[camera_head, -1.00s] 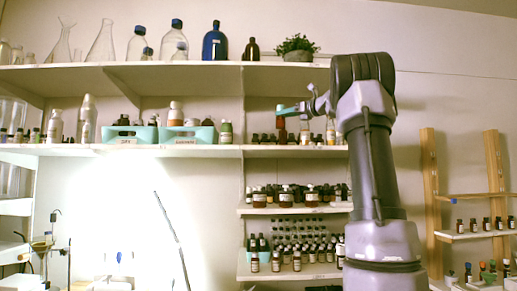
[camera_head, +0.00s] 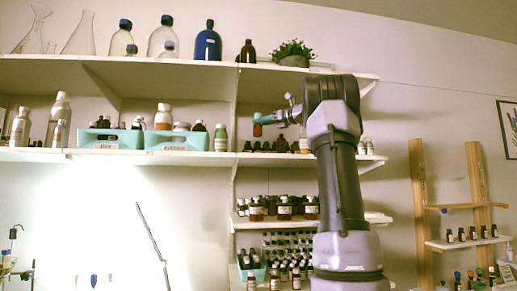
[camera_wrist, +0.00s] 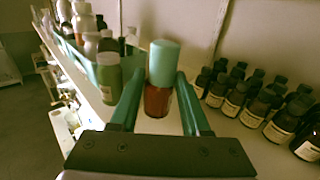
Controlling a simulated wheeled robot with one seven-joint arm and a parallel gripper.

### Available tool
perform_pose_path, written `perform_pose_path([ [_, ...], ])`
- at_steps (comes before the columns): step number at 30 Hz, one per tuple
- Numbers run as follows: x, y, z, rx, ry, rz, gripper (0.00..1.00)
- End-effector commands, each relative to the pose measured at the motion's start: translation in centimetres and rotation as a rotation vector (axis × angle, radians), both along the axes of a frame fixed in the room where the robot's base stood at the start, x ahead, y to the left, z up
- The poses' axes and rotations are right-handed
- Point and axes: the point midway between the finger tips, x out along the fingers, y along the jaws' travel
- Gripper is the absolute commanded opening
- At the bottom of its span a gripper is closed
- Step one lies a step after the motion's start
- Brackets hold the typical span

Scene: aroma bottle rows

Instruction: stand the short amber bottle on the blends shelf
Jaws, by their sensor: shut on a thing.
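The short amber bottle (camera_wrist: 157,100), with a teal cap, stands upright between the teal fingers of my gripper (camera_wrist: 159,82) in the wrist view. My gripper (camera_head: 272,118) is shut on it. In the head view the bottle's amber body (camera_head: 257,130) shows below the fingers, in front of the right-hand middle shelf (camera_head: 262,160). Whether its base touches the shelf I cannot tell. I can read no blends label on any shelf.
Dark bottles (camera_wrist: 255,100) stand in rows to the right in the wrist view. A green bottle (camera_wrist: 109,77) stands close on the left, near teal bins (camera_head: 180,141). A shelf with a plant (camera_head: 292,52) and flasks is above; lower shelves hold more bottles.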

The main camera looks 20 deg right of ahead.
Motion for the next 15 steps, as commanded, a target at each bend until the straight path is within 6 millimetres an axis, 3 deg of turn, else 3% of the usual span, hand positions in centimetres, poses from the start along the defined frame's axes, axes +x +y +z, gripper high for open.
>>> perform_pose_path([
  [3,-0.1,0.0,-2.1,0.003,0.001,0.001,0.00],
  [15,-0.1,0.0,-6.9,0.002,0.001,0.000,0.00],
])
